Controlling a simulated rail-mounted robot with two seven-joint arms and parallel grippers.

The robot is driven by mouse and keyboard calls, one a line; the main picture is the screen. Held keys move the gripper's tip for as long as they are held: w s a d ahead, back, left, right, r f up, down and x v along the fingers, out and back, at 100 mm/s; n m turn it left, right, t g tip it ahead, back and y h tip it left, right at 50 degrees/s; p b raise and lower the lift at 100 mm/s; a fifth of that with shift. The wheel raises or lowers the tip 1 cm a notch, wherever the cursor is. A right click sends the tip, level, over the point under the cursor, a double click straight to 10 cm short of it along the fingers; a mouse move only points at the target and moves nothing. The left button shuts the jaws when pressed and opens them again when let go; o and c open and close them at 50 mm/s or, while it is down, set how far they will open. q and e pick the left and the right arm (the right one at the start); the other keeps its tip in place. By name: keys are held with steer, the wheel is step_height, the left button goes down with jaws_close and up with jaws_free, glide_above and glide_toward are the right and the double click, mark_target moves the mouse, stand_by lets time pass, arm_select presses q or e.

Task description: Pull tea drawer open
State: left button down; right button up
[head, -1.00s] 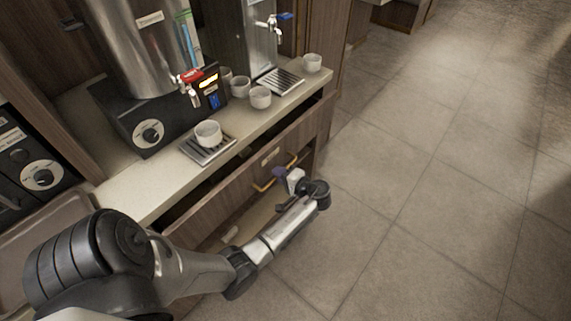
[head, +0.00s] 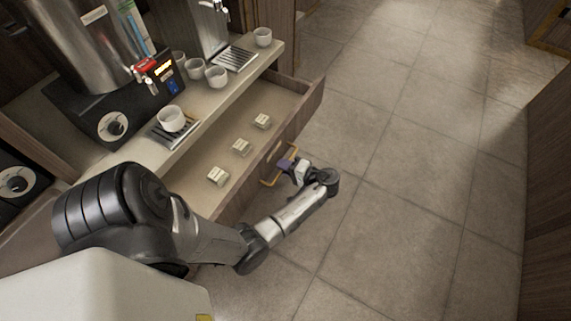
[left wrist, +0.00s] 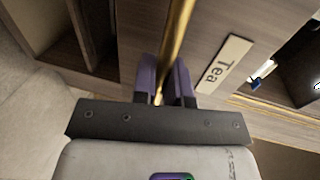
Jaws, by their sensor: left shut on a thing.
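The tea drawer (head: 217,155) is pulled out from under the counter, and its inside shows. Several small pale packets or boxes (head: 241,147) lie in a row on its floor. My left gripper (head: 284,166) is at the drawer front, shut on the brass handle (head: 267,181). In the left wrist view the purple fingers (left wrist: 162,84) sit on both sides of the handle bar (left wrist: 178,40). A "Tea" label (left wrist: 224,63) is on the wooden front beside it. My right gripper is not in view.
The counter (head: 213,108) above holds several white cups (head: 171,119), a metal urn (head: 88,42) on a black base and drip trays (head: 234,58). Open tiled floor (head: 400,160) lies to the right of the drawer. A wooden cabinet (head: 548,200) stands at the right edge.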

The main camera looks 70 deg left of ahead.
arm_select(q)
steer(key=c, duration=1.2)
jaws_free()
steer(key=shift+v, duration=6.9)
